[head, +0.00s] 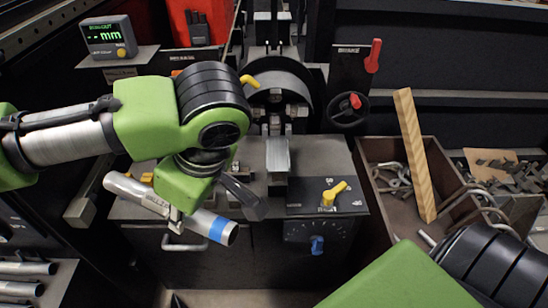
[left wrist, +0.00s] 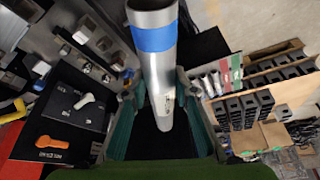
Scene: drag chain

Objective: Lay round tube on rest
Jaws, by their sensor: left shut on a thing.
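A silver round tube (head: 135,190) with a blue band near its right end shows in the head view, tilted down to the right above the front of the machine bench. My left gripper (head: 190,212) is shut on the tube near its middle. In the left wrist view the tube (left wrist: 160,85) lies between the two dark green finger pads, its blue-banded open end toward the top. A grey metal block (head: 278,158) stands on the bench in front of the chuck, right of the tube and apart from it. I cannot tell whether this block is the rest. My right gripper is out of view.
A chuck (head: 275,95) stands at the back. A yellow-handled lever (head: 334,192) is on the bench's right part. A brown bin (head: 385,205) with metal pieces and a wooden bar (head: 414,150) stands at right. More tubes (head: 25,268) lie at lower left.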

